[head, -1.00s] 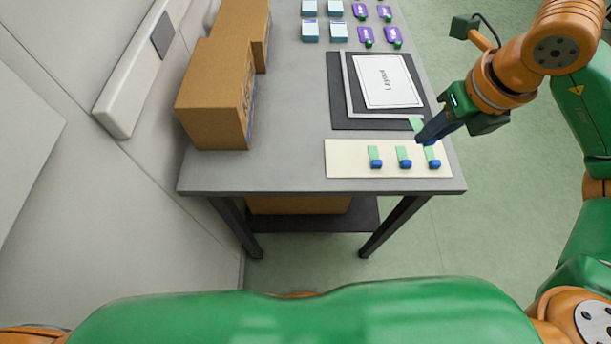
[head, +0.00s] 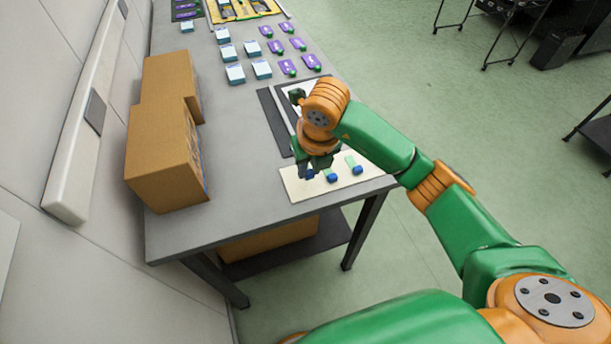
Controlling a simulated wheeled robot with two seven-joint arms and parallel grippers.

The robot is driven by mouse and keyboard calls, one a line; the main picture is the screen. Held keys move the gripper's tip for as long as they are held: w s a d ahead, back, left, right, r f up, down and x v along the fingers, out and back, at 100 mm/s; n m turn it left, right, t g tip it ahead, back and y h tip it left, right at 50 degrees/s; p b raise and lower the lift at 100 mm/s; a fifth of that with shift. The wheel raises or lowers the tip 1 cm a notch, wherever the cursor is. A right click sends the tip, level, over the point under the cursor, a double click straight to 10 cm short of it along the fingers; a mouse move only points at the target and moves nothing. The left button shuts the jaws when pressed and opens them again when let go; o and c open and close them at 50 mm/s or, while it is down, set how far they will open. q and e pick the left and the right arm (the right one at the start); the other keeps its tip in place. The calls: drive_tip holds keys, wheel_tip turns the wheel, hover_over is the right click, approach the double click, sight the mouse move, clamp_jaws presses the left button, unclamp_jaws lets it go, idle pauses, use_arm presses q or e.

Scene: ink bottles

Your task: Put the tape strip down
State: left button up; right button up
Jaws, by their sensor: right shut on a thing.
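The cream board (head: 340,191) lies at the near end of the grey table. My right gripper (head: 309,171) points down at the left part of the board, beside the middle strip. It is shut on a tape strip, which is mostly hidden by the gripper and wrist. Whether the held strip touches the board cannot be told. My left gripper is out of view.
A dark mat (head: 272,118) with a white layout sheet lies just beyond the board, partly hidden by my right arm. Cardboard boxes (head: 165,160) stand along the table's left side.

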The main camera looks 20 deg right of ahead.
sight(306, 179)
drive_tip(key=x, duration=0.1)
drive_tip(key=p+x, duration=0.1)
drive_tip(key=x, duration=0.1)
drive_tip(key=shift+s+a+f, duration=0.15)
drive_tip(key=shift+a+f, duration=0.2)
drive_tip(key=shift+f, duration=0.55)
drive_tip(key=o, duration=0.8)
drive_tip(key=shift+o, duration=0.2)
drive_tip(key=shift+r, duration=0.25)
drive_tip(key=p+v, duration=0.1)
drive_tip(key=v, duration=1.1)
drive_tip(key=shift+p, duration=0.3)
